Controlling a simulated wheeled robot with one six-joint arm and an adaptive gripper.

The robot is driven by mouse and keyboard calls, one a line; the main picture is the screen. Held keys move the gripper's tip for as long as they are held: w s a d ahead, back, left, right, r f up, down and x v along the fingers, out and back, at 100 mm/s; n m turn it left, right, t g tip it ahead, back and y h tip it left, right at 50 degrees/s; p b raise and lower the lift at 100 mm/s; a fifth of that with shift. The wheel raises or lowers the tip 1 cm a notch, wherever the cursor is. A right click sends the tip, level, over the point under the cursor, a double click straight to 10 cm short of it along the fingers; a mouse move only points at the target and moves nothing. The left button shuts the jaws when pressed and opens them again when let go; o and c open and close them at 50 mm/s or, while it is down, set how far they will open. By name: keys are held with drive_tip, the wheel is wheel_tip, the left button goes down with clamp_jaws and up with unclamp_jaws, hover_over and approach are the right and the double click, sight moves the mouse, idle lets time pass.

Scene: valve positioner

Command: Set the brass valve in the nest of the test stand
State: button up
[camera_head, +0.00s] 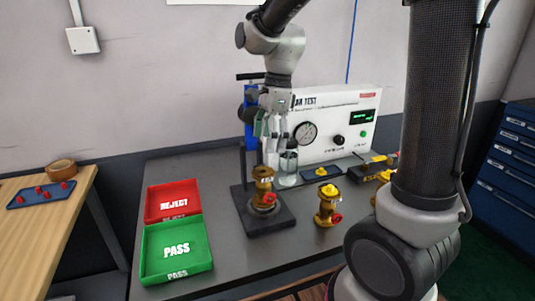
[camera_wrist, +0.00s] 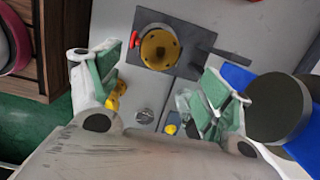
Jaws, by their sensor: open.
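A brass valve (camera_head: 263,180) stands, apparently upright, at the nest of the test stand (camera_head: 287,217), whose dark base plate lies around its foot. I cannot tell if it is fully seated. The wrist view shows its round brass flange (camera_wrist: 160,49) from above, over the dark plate (camera_wrist: 199,68). My gripper (camera_head: 273,140) is above the valve, pointing down, open and empty. In the wrist view its green-padded fingers (camera_wrist: 160,82) are spread wide, with the valve beyond them and apart from both.
A second brass valve (camera_head: 327,204) with a yellow cap stands right of the stand. A red REJECT tray (camera_head: 149,215) and a green PASS tray (camera_head: 147,273) lie left. A leak-test box (camera_head: 352,112) and a clear cylinder (camera_head: 288,168) stand behind. A blue-and-black clamp column (camera_head: 250,112) rises beside my gripper.

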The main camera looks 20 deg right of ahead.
drive_tip(key=s+d+r+n+t+h, duration=0.1)
drive_tip(key=s+d+r+n+t, duration=0.1)
drive_tip(key=s+d+n, duration=0.4)
drive_tip(key=s+d+r+n+t, duration=0.2)
drive_tip(key=s+d+r+n, duration=0.2)
drive_tip(key=s+d+n, duration=0.3)
drive_tip(key=s+n, duration=0.5)
drive_tip(key=s, duration=0.1)
drive_tip(key=shift+h, duration=0.4)
